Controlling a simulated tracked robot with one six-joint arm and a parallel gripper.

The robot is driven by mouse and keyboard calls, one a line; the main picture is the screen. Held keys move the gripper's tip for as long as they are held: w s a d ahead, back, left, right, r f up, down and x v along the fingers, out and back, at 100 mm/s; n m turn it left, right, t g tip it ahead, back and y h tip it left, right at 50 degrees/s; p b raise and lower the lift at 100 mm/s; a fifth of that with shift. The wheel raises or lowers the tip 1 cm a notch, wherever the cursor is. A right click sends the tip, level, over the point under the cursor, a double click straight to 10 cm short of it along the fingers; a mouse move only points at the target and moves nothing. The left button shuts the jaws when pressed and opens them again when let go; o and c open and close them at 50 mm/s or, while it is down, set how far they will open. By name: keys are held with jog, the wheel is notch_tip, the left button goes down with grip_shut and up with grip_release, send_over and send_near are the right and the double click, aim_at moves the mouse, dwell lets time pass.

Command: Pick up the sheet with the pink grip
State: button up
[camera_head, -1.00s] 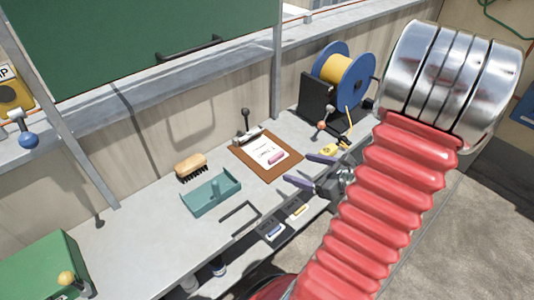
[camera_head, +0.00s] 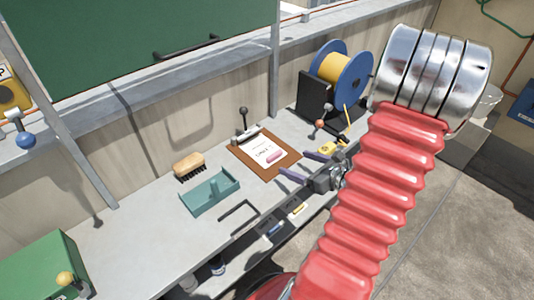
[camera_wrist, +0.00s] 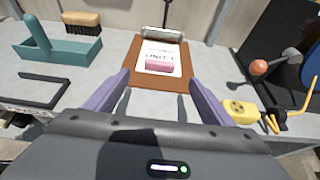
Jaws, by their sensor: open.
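The white sheet (camera_head: 262,151) lies on a brown clipboard (camera_head: 245,152) on the workbench, with a pink grip (camera_head: 274,156) on its near part. In the wrist view the sheet (camera_wrist: 161,56) shows printed lettering, and the pink grip (camera_wrist: 159,66) is straight ahead between my fingers. My gripper (camera_head: 305,165) is open and empty, with two purple fingers. It is just to the right of and nearer than the clipboard, apart from the sheet. In the wrist view my gripper's fingertips (camera_wrist: 160,85) flank the clipboard's near edge.
A lever (camera_head: 244,117) stands at the clipboard's far edge. A teal tray (camera_head: 210,196) and a brush (camera_head: 189,165) are left of it. A yellow connector (camera_wrist: 238,112) and a blue cable reel (camera_head: 342,72) are on the right. The bench's left middle is clear.

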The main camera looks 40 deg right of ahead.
aim_at(276, 156)
jog(key=shift+x, duration=2.15)
jog(key=shift+x, duration=2.6)
jog(key=shift+s+f, duration=0.1)
jog(key=shift+f, duration=0.05)
jog(key=shift+c, duration=0.4)
jog(key=c, duration=1.1)
